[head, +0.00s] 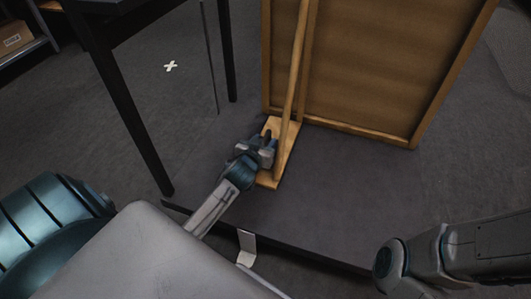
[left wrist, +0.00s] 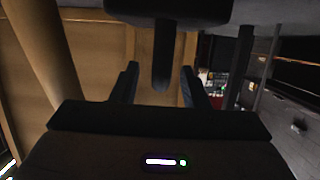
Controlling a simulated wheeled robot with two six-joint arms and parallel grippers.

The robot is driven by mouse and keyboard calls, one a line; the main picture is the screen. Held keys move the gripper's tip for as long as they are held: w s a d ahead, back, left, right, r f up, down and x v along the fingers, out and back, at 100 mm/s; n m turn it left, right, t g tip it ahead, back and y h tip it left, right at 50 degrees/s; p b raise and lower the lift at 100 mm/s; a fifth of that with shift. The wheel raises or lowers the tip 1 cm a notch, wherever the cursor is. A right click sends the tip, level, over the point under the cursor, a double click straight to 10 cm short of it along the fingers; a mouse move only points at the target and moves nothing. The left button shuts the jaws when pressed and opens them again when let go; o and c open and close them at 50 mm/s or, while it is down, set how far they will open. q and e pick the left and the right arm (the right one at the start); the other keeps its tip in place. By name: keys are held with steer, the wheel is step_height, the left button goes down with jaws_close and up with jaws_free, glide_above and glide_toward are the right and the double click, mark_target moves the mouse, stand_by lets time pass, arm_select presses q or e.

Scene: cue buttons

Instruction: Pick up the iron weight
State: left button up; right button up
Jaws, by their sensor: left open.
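A dark shape, which looks like the iron weight (left wrist: 168,14), fills the top middle of the left wrist view. A narrow dark part of it reaches down between my fingers. My left gripper (head: 266,146) is at the wooden foot of the upright board in the head view. It also shows in the left wrist view (left wrist: 160,86), with its two fingers apart, one on each side of the narrow part. The fingers do not appear closed on it. In the head view my gripper hides most of the weight. My right gripper is not in view.
The wooden foot (head: 285,160) carries a slanted pole (head: 296,60) close beside my left gripper. A large framed brown board (head: 385,65) stands behind. A black-legged table (head: 112,80) is at left. A white cross (head: 171,66) marks the grey floor. Open floor lies right of the foot.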

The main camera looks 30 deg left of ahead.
arm_select(q)
steer(key=shift+w+a+f, duration=0.1)
steer(key=shift+w+f, duration=0.05)
steer(key=shift+w, duration=0.1)
steer(key=shift+c, duration=0.2)
jaws_close()
stand_by(1.1)
steer(key=shift+w+r, duration=0.1)
steer(key=shift+r, duration=0.2)
